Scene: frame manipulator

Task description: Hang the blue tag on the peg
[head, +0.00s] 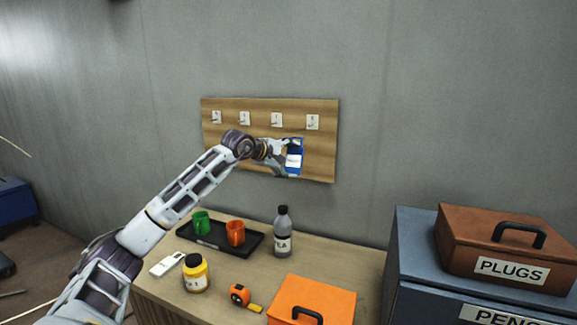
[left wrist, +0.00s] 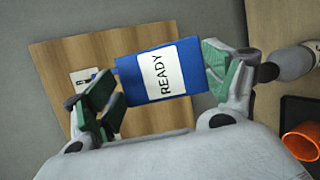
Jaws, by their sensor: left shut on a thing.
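The blue tag (head: 298,146) has a white label, which reads READY in the left wrist view (left wrist: 130,83). My left gripper (head: 283,156) is shut on the tag, with green-padded fingers at its two sides in the left wrist view (left wrist: 161,76). The tag is in front of the lower right part of a wooden board (head: 322,165), below the pegs and apart from them in the picture. Several pegs on white plates line the board's upper part: far left (head: 216,117), second (head: 244,118), third (head: 277,119) and far right (head: 312,122). My right gripper is out of view.
The wooden table (head: 190,300) below holds a black tray (head: 210,243) with a green cup (head: 201,222) and an orange cup (head: 236,233), a grey bottle (head: 283,238), a yellow jar (head: 195,275), a tape measure (head: 240,294) and an orange box (head: 315,297). A blue cabinet (head: 405,265) stands right.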

